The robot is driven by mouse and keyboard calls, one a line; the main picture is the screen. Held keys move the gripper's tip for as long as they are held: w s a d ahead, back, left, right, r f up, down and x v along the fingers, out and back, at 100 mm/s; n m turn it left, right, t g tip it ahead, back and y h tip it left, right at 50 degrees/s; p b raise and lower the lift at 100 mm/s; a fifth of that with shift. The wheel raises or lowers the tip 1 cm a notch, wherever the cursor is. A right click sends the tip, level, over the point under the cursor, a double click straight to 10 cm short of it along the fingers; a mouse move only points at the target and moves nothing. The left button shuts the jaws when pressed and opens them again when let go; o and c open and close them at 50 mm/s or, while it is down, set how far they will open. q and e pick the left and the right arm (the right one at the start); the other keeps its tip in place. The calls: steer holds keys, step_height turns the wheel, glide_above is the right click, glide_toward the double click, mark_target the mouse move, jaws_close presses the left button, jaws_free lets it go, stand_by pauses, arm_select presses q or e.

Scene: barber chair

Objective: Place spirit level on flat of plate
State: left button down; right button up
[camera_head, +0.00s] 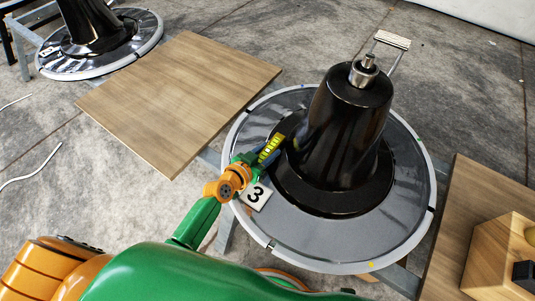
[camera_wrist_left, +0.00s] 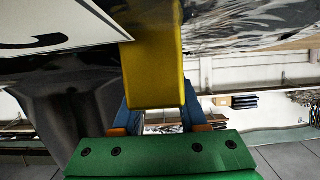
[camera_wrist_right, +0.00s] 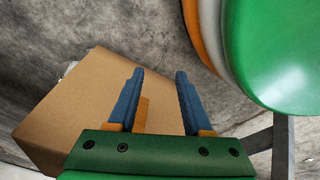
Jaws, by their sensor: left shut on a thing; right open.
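The spirit level (camera_head: 272,147) is a small yellow bar in the head view. My left gripper (camera_head: 262,158) is shut on it, over the left side of the round plate. In the left wrist view the yellow level (camera_wrist_left: 153,70) sits between the blue fingers, its far end close to the plate's surface; I cannot tell if it touches. The plate (camera_head: 330,240) is a grey disc with a pale rim around a black cone-shaped column (camera_head: 345,130). My right gripper (camera_wrist_right: 153,100) is open and empty in the right wrist view and hidden in the head view.
A wooden board (camera_head: 180,95) is at the left, another (camera_head: 455,215) at the right with a wooden block (camera_head: 500,258). A second disc with a black column (camera_head: 100,45) stands at the back left.

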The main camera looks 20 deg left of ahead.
arm_select(q)
steer(key=shift+f, duration=0.1)
steer(key=shift+c, duration=2.2)
jaws_free()
